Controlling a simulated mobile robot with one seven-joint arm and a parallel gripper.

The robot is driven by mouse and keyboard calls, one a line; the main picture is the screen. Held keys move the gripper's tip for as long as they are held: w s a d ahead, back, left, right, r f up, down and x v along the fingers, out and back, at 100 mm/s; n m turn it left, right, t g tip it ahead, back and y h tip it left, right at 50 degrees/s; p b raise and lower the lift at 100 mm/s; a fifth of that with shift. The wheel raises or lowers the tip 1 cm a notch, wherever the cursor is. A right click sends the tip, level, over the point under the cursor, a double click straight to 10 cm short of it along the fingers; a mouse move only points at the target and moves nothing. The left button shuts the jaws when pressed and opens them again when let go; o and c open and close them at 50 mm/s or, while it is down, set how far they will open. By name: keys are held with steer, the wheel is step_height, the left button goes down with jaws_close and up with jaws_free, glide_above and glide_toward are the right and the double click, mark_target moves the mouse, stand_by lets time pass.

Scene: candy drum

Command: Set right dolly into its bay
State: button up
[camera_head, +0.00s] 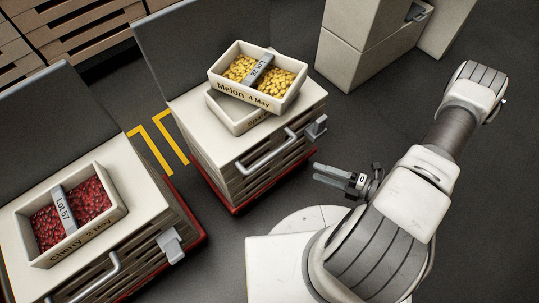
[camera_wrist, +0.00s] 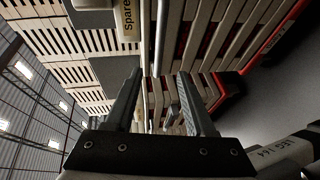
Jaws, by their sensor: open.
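The right dolly (camera_head: 245,178) is a stack of pale slatted layers on a red base, with a white top and a dark upright panel behind. A white bar handle (camera_head: 267,153) is on its front, with a grey latch-like block (camera_head: 316,127) at the right corner. My gripper (camera_head: 322,174) is open and empty, right of the dolly and apart from its handle in the head view. In the wrist view, my gripper (camera_wrist: 158,85) points at slatted sides with red bases. Yellow floor lines (camera_head: 160,143) show left of the right dolly; the bay's full outline is hidden.
On the right dolly, a Melon tray (camera_head: 222,88) of yellow candies sits skewed on another tray (camera_head: 224,115). The left dolly (camera_head: 140,196) carries a Cherry tray (camera_head: 101,233). Beige cabinets (camera_head: 352,62) stand behind right. Grey floor is open right of the right dolly.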

mark_target(272, 154)
steer(key=b+x, duration=0.3)
steer(key=x, duration=1.3)
steer(key=shift+w+a+f, duration=0.1)
steer(key=shift+w+a, duration=0.05)
steer(key=shift+a, duration=0.2)
jaws_close()
stand_by(0.6)
